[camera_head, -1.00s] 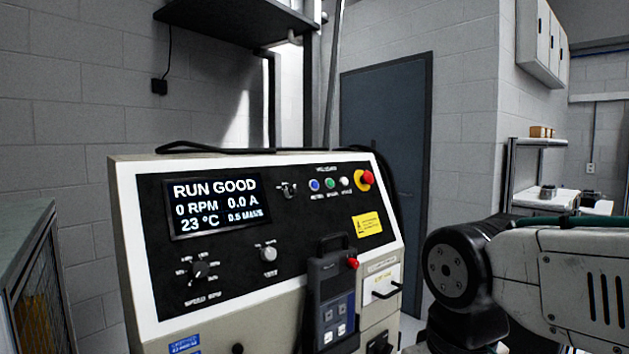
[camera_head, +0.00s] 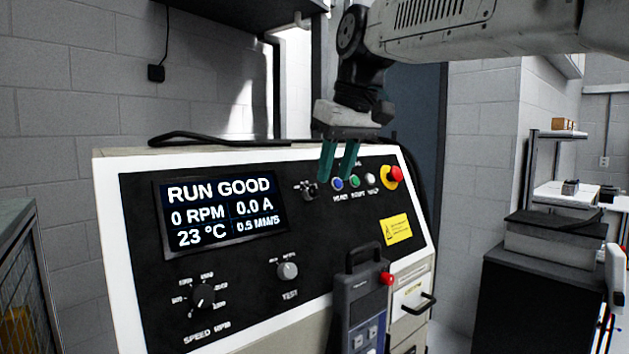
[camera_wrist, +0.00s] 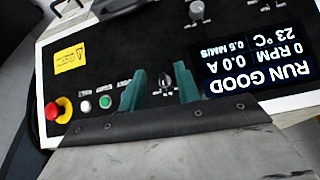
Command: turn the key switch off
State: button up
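The key switch (camera_head: 308,189) is a small metal switch on the black panel, to the right of the display. My gripper (camera_head: 337,178) points down in front of the panel, just right of the key switch in the head view. Its two green fingers are apart and hold nothing. In the wrist view, which shows the panel upside down, the key switch (camera_wrist: 165,82) appears between the spread fingertips of my gripper (camera_wrist: 159,78). The gap in depth between fingertips and switch is hard to judge. The key's exact angle is too small to tell.
The display (camera_head: 221,210) reads RUN GOOD and 0 RPM. Right of my fingers are blue, green and white buttons and a red emergency stop (camera_head: 395,174). A test knob (camera_head: 287,271), a speed knob (camera_head: 203,296) and a handheld pendant (camera_head: 362,304) are lower down.

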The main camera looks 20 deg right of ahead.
aim_at(312, 192)
jog(key=w+r, duration=0.3)
jog(key=w, duration=0.1)
jog(key=shift+n, duration=0.3)
jog(key=x, duration=0.7)
jog(key=shift+w+a, duration=0.15)
jog(key=shift+a, duration=0.2)
jog(key=shift+t, duration=0.3)
grip_shut()
